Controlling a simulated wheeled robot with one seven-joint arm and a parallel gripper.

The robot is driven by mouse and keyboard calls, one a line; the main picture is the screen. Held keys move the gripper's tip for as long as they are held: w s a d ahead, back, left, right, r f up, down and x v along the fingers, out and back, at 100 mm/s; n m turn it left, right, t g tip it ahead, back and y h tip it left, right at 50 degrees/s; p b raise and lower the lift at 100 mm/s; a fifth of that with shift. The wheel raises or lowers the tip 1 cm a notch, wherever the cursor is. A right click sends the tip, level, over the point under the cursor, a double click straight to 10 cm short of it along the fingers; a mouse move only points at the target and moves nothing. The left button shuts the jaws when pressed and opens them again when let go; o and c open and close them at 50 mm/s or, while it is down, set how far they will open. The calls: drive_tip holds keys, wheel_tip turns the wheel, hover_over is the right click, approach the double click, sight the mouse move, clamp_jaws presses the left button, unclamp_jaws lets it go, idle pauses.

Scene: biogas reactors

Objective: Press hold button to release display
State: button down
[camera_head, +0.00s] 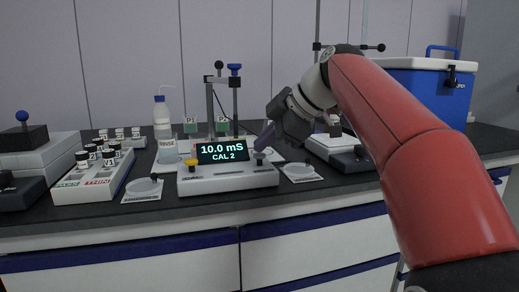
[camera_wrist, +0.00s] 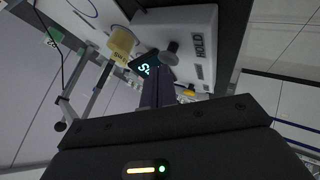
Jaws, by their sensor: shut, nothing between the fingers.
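The white meter (camera_head: 228,178) sits on the dark bench, its display (camera_head: 222,152) lit with "10.0 mS" and "CAL 2". The dark grey hold button (camera_head: 259,158) is a knob at the meter's right end. In the wrist view the hold button (camera_wrist: 171,50) stands beside the "HOLD" label (camera_wrist: 199,46). My gripper (camera_head: 261,145) is shut and empty, its tips just above the hold button. In the wrist view the gripper (camera_wrist: 158,72) points at the button; whether they touch cannot be told. A yellow button (camera_head: 191,164) is at the meter's left end.
A stand (camera_head: 236,100) with probes rises behind the meter. A wash bottle (camera_head: 162,117) and beaker (camera_head: 167,150) stand left of it. Small dishes lie on both sides. A vial rack (camera_head: 92,178) is farther left; a blue cooler (camera_head: 425,92) is at the right rear.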

drive_tip(key=shift+r+p, duration=0.3)
drive_tip(key=shift+r, duration=0.25)
wheel_tip(320, 180, up, 5)
drive_tip(key=p, duration=0.4)
drive_tip(key=shift+r+p, duration=0.1)
drive_tip(key=shift+p, duration=0.25)
drive_tip(key=shift+s, duration=0.1)
